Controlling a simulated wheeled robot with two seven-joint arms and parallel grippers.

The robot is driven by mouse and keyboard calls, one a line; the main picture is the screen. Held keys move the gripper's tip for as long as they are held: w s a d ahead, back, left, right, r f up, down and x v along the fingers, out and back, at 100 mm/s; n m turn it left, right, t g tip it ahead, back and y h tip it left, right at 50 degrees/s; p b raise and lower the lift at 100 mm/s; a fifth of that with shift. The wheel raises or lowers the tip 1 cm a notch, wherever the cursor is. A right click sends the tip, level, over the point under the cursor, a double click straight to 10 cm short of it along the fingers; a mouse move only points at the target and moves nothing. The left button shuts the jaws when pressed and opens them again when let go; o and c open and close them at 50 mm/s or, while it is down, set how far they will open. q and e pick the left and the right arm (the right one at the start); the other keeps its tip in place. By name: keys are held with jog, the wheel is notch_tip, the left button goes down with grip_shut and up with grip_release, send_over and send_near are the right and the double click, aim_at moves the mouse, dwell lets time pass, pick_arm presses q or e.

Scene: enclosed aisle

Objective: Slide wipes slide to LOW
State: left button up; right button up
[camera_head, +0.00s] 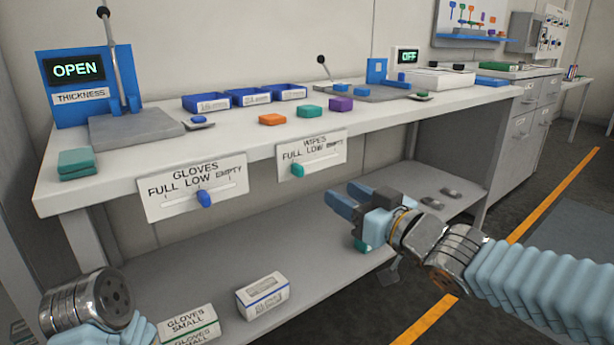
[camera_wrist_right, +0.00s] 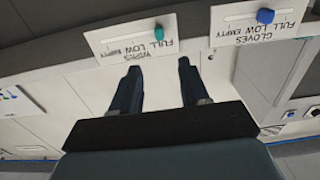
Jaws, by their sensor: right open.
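The wipes label plate (camera_head: 318,161) hangs on the bench's front edge, marked FULL, LOW, EMPTY from left to right. Its teal slide knob (camera_head: 297,170) sits at the left end, under FULL. In the right wrist view the plate is upside down, and the teal knob (camera_wrist_right: 159,32) shows just beyond the fingertips. My right gripper (camera_head: 347,198) is open and empty, to the right of and below the plate, apart from the knob; its two spread fingers show in the wrist view (camera_wrist_right: 157,68). Only my left wrist shows at lower left; its gripper is out of view.
The gloves plate (camera_head: 165,197) hangs to the left, its blue knob (camera_head: 204,199) under LOW. The bench top (camera_head: 240,137) above carries blue bins (camera_head: 250,97) and coloured blocks. Boxes (camera_head: 262,295) lie on the lower shelf (camera_head: 330,262). The space before the wipes plate is clear.

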aim_at(302, 172)
jog(key=b+x, duration=0.2)
jog(key=x, duration=0.9)
jog(key=shift+w+a+f, duration=0.1)
jog(key=shift+w+a, duration=0.15)
jog(key=shift+w, duration=0.05)
jog(key=shift+w+a, duration=0.35)
jog(key=shift+w, duration=0.25)
grip_shut()
